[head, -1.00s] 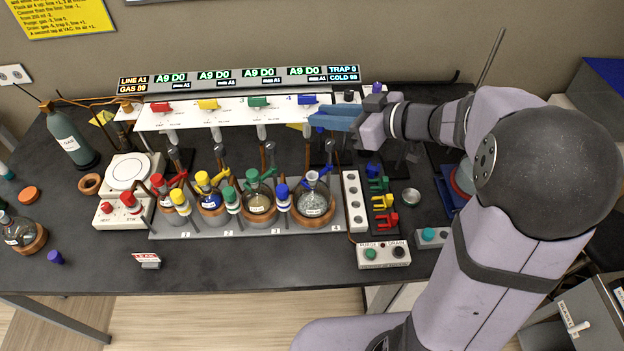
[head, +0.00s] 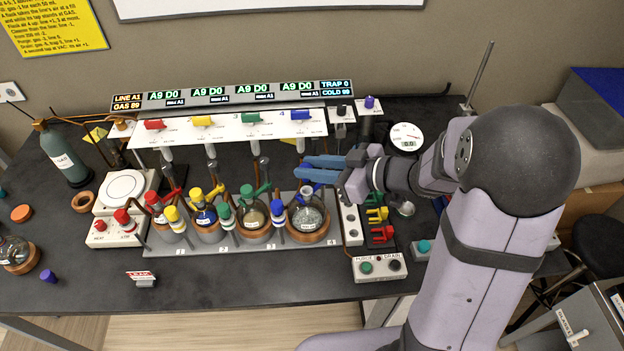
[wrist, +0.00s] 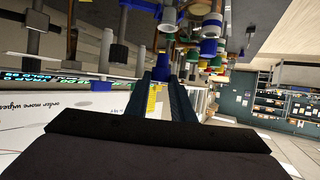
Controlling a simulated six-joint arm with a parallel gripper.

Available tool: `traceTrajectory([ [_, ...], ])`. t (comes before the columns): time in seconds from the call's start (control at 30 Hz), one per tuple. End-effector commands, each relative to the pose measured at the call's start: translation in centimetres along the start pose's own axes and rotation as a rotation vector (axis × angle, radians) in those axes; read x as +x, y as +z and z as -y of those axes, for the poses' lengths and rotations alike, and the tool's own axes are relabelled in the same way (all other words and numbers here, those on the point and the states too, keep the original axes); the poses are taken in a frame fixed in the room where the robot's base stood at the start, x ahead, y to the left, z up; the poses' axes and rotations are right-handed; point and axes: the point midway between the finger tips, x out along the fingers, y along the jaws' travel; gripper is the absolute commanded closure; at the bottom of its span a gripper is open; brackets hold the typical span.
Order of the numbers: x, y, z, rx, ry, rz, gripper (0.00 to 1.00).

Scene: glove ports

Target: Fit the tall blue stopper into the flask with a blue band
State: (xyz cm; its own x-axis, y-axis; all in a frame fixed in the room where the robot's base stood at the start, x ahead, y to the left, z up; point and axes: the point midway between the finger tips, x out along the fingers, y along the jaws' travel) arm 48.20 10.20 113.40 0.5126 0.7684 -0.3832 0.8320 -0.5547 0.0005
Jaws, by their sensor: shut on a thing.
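My gripper (head: 308,167) is shut on the blue stopper, held above and just behind the neck of the rightmost flask. In the wrist view the stopper (wrist: 162,68) shows as a blue piece between the ends of the dark fingers. In the head view the fingers mostly hide it. The flask with a blue band (head: 311,215) sits upright in a copper-coloured ring at place 4 of the grey tray. Blue shows around its neck. The stopper and the flask are apart.
Flasks with red, yellow and green fittings stand left on the tray (head: 200,248). A blue-capped valve (head: 278,212) stands close left of the flask. The white manifold panel (head: 228,128) is behind. A white socket strip and coloured clips (head: 381,234) are to the right.

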Motion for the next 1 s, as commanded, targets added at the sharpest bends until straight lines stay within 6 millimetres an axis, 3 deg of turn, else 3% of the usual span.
traceTrajectory([
  [0.17,0.1,0.3,0.0,0.001,-0.001,0.0,0.99],
  [0.53,1.5,3.7,0.1,0.002,-0.001,0.0,0.99],
  [1.0,1.8,4.3,0.0,0.0,0.0,0.0,0.99],
])
